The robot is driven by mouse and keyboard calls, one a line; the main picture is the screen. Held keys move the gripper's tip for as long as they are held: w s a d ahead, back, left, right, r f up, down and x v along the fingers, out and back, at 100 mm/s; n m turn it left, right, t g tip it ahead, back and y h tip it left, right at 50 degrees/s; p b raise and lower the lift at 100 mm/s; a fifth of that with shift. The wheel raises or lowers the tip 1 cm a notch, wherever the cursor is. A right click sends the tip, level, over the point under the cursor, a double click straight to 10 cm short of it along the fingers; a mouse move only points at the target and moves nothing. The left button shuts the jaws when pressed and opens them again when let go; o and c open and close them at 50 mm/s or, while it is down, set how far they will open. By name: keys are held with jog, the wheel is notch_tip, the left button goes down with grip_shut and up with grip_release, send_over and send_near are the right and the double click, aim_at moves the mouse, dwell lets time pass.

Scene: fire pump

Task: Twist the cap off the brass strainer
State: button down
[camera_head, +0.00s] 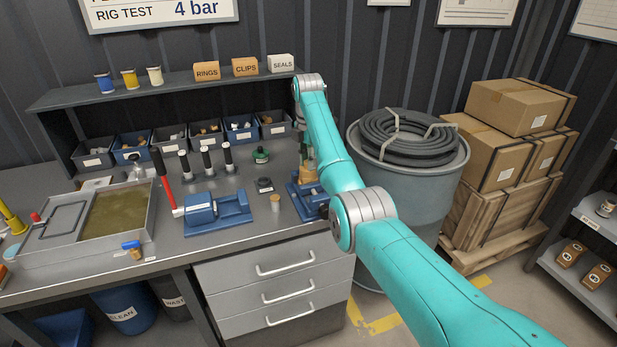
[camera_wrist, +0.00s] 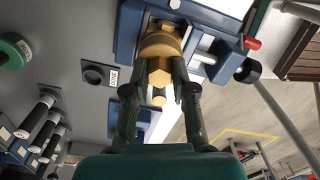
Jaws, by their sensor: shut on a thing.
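The brass strainer (camera_wrist: 160,42) is held in a blue vise (camera_wrist: 128,32), and its hex cap (camera_wrist: 159,70) faces my wrist camera. My gripper (camera_wrist: 161,84) is shut on the cap, with one dark finger on each side of it. In the head view the strainer (camera_head: 308,173) shows only in part beside my arm, above the right-hand blue vise (camera_head: 302,196). My arm hides much of the gripper there.
Another blue vise (camera_head: 216,210) and a red-handled tool (camera_head: 163,180) lie left on the bench. A hose-topped drum (camera_head: 408,185) stands right.

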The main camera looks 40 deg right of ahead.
jog(key=shift+r, duration=1.85)
jog(key=shift+w, duration=0.1)
